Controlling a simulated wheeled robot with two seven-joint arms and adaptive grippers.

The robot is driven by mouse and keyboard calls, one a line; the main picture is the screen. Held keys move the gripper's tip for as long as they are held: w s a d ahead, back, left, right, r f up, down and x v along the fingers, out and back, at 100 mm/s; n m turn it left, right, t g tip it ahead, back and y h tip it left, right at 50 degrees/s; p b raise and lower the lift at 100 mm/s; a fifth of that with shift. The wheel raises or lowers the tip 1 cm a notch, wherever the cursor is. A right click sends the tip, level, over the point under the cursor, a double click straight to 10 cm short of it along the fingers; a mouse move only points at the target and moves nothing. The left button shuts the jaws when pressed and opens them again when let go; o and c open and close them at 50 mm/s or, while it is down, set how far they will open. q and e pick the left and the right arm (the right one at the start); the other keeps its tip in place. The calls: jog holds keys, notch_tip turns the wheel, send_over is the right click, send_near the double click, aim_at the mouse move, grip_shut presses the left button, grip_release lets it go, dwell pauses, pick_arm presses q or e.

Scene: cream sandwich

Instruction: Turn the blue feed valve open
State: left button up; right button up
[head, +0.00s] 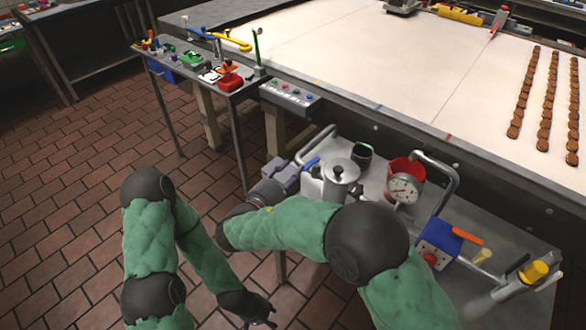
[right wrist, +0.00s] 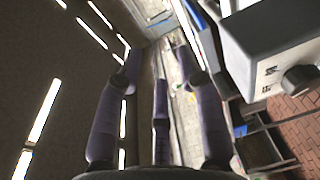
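A blue lever-like handle (head: 311,163) shows beside a silver lidded pot (head: 341,178) on the metal cart; I take it for the feed valve, though most of its body is hidden. My right gripper (head: 284,175), with purple-grey fingers, is just left of the handle. In the right wrist view its fingers (right wrist: 157,62) are spread, with nothing clearly between them. Whether a finger touches the handle cannot be told. My left gripper (head: 268,312) is dark, low over the brick floor, with its fingers apart and empty.
A conveyor (head: 400,60) with brown biscuits lies behind. A button panel (head: 290,95) and tool table stand left. Floor at left is clear.

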jog(key=shift+b+v, duration=0.35)
jog(key=shift+v, duration=2.05)
jog(key=shift+s+d+f, duration=0.1)
jog(key=shift+d+f, duration=0.05)
jog(key=shift+f, duration=0.05)
